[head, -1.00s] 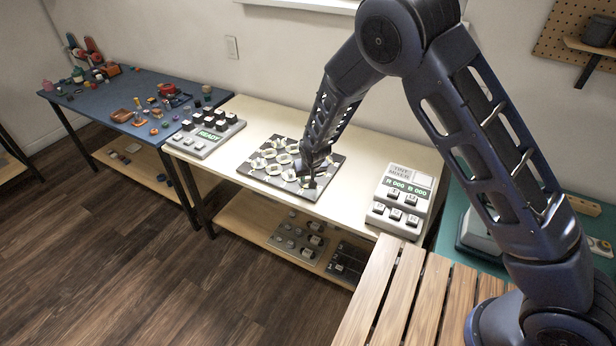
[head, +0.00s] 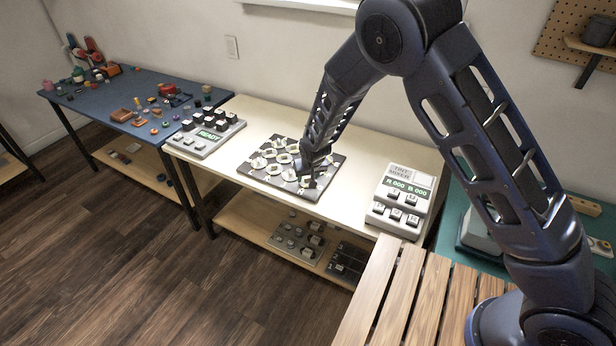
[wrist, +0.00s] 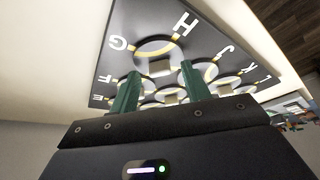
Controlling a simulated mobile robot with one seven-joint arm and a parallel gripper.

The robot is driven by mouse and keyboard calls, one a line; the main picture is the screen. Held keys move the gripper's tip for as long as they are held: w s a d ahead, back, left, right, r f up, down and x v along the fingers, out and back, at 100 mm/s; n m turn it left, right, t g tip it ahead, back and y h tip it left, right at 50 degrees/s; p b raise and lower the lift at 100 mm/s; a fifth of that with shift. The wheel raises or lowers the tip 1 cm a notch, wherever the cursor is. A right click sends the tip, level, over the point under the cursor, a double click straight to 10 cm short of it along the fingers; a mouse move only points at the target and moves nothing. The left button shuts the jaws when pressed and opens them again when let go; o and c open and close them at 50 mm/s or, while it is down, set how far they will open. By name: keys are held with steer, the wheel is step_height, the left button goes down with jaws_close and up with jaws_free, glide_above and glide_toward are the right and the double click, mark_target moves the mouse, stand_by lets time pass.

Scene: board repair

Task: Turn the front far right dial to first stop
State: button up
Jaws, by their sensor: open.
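A dark board (head: 258,174) with several round light dials lies on the cream table. In the wrist view the board (wrist: 205,30) shows white letters, among them G, H, J, L, F and E. My gripper (head: 308,180) is over the board's right part. In the wrist view my gripper (wrist: 158,85) has its two green fingers apart, with a dial (wrist: 158,48) and its small raised block just beyond the gap. Nothing shows between the fingertips. My gripper hides some dials, and I cannot tell whether the fingers touch a dial.
A box with a READY display (head: 207,135) stands left of the board, and a box with number displays (head: 402,200) stands right. A blue table (head: 100,95) with small objects is farther left. A slatted wooden surface (head: 400,290) is in front.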

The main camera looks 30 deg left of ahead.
steer(key=v, duration=1)
steer(key=shift+r, duration=0.15)
steer(key=w+d+r+m, duration=0.1)
steer(key=w+d+r, duration=0.5)
steer(key=d+r, duration=0.15)
steer(key=w+d+r+m, duration=0.2)
steer(key=w+d+r, duration=0.4)
steer(key=d, duration=0.3)
steer(key=w+d+r+m, duration=0.1)
steer(key=d+r, duration=0.4)
steer(key=d, duration=0.4)
steer(key=w+d+r+m, duration=0.1)
steer(key=w+d+r, duration=0.1)
steer(key=d+r, duration=0.5)
steer(key=s+d+r, duration=0.2)
steer(key=s+d, duration=0.1)
steer(key=d, duration=1)
steer(key=s+d+r+m+t+h, duration=0.1)
steer(key=s+d+r+m+h, duration=0.2)
steer(key=s+d, duration=1.3)
steer(key=d+r, duration=0.1)
steer(key=d, duration=0.2)
steer(key=shift+m, duration=0.4)
